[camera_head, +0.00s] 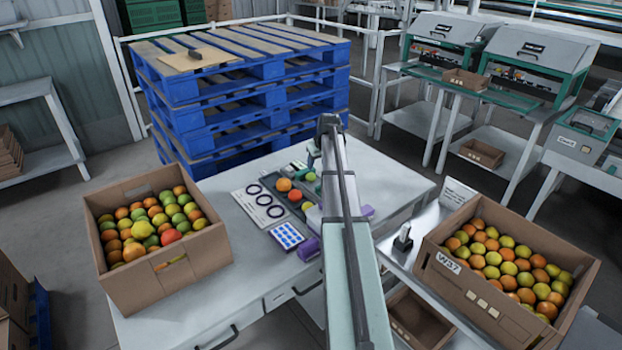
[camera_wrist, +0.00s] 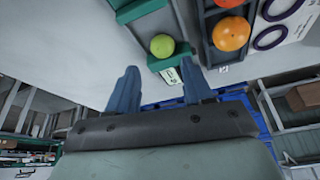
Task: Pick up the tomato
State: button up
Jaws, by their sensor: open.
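Several tomatoes are near my gripper (camera_wrist: 159,76). In the wrist view a yellow-green tomato (camera_wrist: 162,45) sits by a small green holder, beyond the gap between my two blue fingers. My fingers are open and empty, and apart from it. A dark tray (camera_wrist: 210,42) to the right holds an orange tomato (camera_wrist: 231,33). My arm hides part of this area.
A cardboard box of tomatoes (camera_head: 118,278) stands on the table's left, another (camera_head: 470,306) at right. A white card with dark rings (camera_head: 243,205) and a blue-spotted card (camera_head: 274,239) lie on the table (camera_head: 235,268). Blue pallets (camera_head: 200,118) are stacked behind.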

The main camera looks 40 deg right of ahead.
aim_at(312, 176)
jog(key=shift+w+x, duration=0.15)
jog(key=shift+x, duration=2.4)
jog(key=shift+w+x, duration=0.15)
jog(key=shift+x, duration=2.35)
jog(key=shift+r, duration=0.1)
jog(key=shift+c, duration=0.3)
jog(key=c, duration=0.3)
jog(key=shift+c, duration=0.2)
